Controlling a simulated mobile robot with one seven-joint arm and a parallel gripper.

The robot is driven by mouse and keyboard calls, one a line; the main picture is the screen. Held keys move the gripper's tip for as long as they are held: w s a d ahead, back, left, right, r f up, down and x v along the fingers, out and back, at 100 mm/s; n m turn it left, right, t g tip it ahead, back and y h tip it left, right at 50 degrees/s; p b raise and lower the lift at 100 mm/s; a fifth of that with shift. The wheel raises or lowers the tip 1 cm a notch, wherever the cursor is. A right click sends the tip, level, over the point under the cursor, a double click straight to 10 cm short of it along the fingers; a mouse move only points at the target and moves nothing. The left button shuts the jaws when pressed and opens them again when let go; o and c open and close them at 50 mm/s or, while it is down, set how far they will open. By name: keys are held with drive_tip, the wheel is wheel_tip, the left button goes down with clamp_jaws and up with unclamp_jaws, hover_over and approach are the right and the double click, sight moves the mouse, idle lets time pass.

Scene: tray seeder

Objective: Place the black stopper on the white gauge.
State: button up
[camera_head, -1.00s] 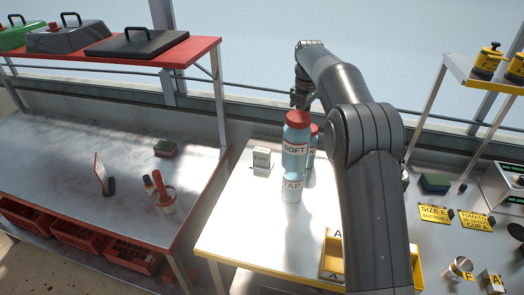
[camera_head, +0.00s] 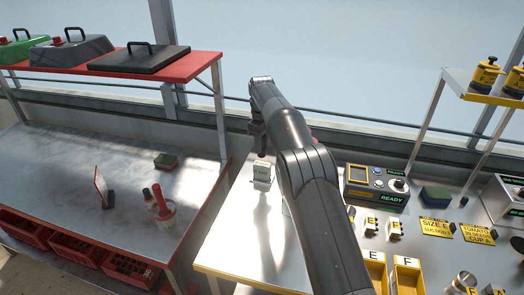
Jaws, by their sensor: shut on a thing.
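A small white block that looks like the white gauge (camera_head: 262,174) stands on the metal table, left of my arm. My gripper (camera_head: 261,153) is at the end of my arm, just above and close to the white gauge in the picture. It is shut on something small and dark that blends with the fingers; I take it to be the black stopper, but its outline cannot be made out. Whether it touches the gauge cannot be told.
My arm hides the middle of the table and most of the bottles. A control box (camera_head: 358,196) and yellow trays (camera_head: 407,262) lie to the right. A red-framed bench (camera_head: 70,165) with a red-handled pot (camera_head: 163,212) stands left. The table front is clear.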

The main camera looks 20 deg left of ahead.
sight(263, 154)
drive_tip(key=shift+f, duration=1.6)
drive_tip(key=o, duration=1)
drive_tip(key=shift+f, duration=0.15)
